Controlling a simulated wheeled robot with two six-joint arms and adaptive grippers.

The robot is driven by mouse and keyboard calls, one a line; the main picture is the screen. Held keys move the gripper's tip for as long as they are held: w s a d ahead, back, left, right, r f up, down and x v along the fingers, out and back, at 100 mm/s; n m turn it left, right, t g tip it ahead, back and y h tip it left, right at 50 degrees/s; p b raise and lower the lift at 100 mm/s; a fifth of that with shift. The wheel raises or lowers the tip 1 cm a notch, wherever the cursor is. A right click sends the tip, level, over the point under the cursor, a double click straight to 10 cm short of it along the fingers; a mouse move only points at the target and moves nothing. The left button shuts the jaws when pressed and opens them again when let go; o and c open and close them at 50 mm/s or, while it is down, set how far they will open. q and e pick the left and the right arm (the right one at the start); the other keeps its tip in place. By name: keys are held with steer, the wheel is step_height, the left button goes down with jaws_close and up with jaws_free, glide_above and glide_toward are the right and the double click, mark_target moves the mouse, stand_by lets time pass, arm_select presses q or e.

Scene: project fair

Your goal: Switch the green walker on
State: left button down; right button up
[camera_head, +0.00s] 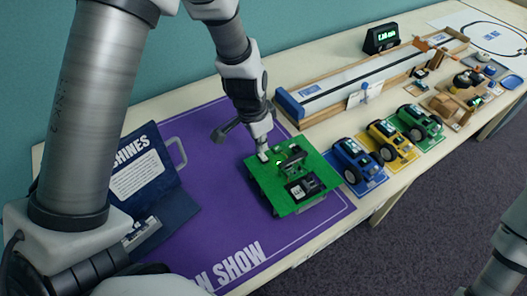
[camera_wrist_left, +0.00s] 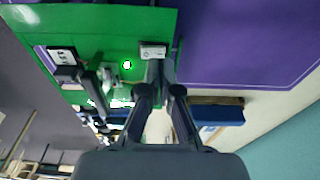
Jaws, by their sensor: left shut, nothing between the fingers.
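The green walker (camera_head: 262,178) is a flat green board with parts on top, on the purple mat in the head view. In the left wrist view its board (camera_wrist_left: 100,25) fills the upper left. My left gripper (camera_head: 262,154) is shut and empty, pointing down at the board's far-left corner. In the wrist view its fingertips (camera_wrist_left: 166,78) are at the switch block; I cannot tell whether they touch it. My right gripper is out of view.
Blue (camera_head: 350,152), yellow (camera_head: 382,135) and green (camera_head: 410,118) toy cars stand right of the walker. A long wooden track (camera_head: 350,85) lies behind them. A dark blue folding display (camera_head: 150,165) stands left.

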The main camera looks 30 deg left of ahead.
mark_target(261, 156)
arm_select(q)
step_height(261, 156, up, 5)
steer(key=p, duration=0.3)
steer(key=shift+r+p, duration=0.1)
steer(key=shift+p, duration=0.3)
steer(key=shift+s, duration=0.1)
